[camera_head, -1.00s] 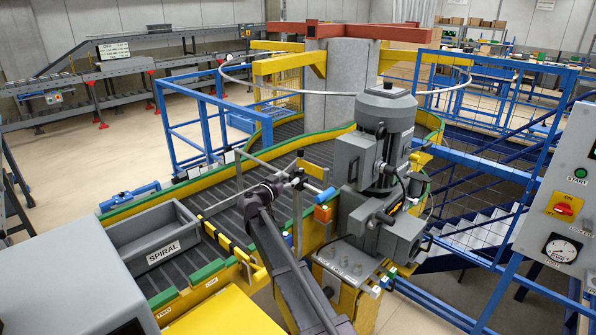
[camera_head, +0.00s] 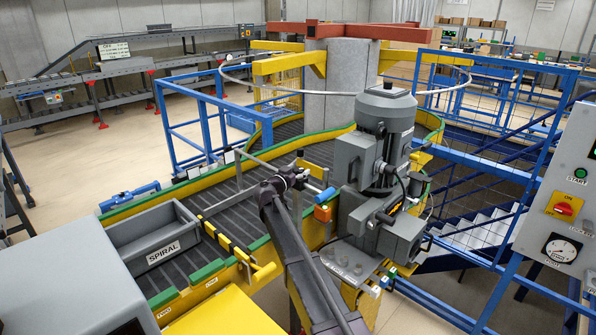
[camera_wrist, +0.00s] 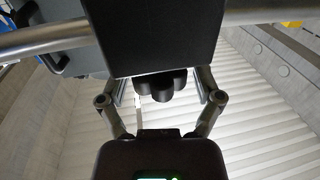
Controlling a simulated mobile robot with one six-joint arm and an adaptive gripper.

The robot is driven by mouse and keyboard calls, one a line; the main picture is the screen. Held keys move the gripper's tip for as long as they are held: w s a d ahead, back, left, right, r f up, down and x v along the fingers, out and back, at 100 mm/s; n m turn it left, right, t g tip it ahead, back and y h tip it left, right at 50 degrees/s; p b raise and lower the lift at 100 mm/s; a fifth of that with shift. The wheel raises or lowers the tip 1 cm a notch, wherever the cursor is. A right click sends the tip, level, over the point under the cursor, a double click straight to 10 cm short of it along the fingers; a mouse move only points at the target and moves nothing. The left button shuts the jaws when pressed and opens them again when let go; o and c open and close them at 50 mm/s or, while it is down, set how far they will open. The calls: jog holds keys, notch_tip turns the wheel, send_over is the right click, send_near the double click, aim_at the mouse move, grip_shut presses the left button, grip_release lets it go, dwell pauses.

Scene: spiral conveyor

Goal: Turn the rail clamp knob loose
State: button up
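In the wrist view, a dark lobed knob (camera_wrist: 165,86) shows below a large black block (camera_wrist: 150,36). My gripper (camera_wrist: 161,92) has its two fingers spread on either side of the knob, with a visible gap on each side. The fingertips are partly hidden behind the block. In the head view, my gripper (camera_head: 300,178) is small and dark beside the post and guide rail at the conveyor edge. The knob cannot be clearly made out there.
A metal rail (camera_wrist: 45,41) crosses the wrist view. In the head view, a grey motor unit (camera_head: 385,145) stands close right of my gripper. An orange-and-blue sensor block (camera_head: 323,213) sits just below right. A grey SPIRAL bin (camera_head: 150,235) is at left.

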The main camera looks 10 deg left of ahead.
jog(key=c, duration=0.9)
jog(key=shift+n+t+y, duration=0.3)
jog(key=shift+y, duration=0.1)
jog(key=shift+d+n+t+y, duration=0.1)
jog(key=shift+n+t+y, duration=0.3)
jog(key=shift+n+y, duration=0.9)
jog(key=shift+y, duration=0.5)
jog(key=o, duration=1.2)
jog(key=shift+c, duration=0.2)
